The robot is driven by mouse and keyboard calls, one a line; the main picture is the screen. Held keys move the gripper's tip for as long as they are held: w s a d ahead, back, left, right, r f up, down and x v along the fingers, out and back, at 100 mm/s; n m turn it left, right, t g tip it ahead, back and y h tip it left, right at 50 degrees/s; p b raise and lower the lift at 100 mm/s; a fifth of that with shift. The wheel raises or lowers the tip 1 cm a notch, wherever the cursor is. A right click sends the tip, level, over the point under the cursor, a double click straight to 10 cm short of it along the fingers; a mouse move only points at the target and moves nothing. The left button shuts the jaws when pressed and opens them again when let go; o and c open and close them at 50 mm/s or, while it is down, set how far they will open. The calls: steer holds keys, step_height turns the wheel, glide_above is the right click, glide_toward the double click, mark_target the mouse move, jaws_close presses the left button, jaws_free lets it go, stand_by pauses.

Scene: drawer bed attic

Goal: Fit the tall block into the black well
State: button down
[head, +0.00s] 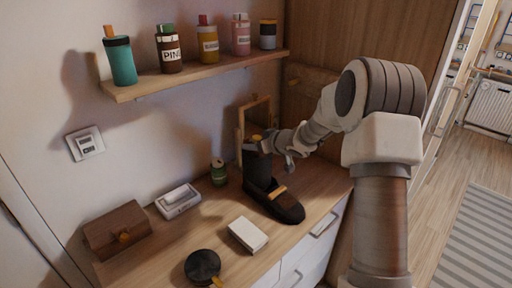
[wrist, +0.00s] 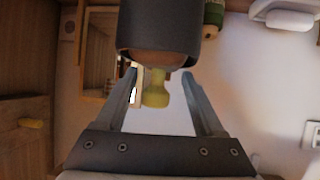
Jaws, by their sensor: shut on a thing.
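A tall black boot-like well (head: 258,171) stands upright on the wooden top, and its dark open rim (wrist: 160,40) fills the top of the wrist view. A yellow knob (head: 256,138) shows at its mouth; in the wrist view the tall block's knob (wrist: 155,88) joins a brown body that appears inside the rim. How deep the block sits is hidden. My gripper (head: 266,146) reaches in from the right at the well's top. Its fingers (wrist: 160,84) are on both sides of the knob, shut on the block.
A low black oval piece (head: 291,212) with an orange-brown bar adjoins the well in front. A green jar (head: 218,172), white dish (head: 178,200), wooden box (head: 117,229), white block (head: 248,234) and black tin (head: 202,265) stand around. A shelf (head: 200,75) with several bottles hangs above.

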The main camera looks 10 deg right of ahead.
steer(key=shift+f, duration=0.1)
jaws_free()
steer(key=shift+r, duration=0.25)
steer(key=p+v, duration=0.1)
steer(key=v, duration=1.1)
steer(key=shift+f, duration=0.1)
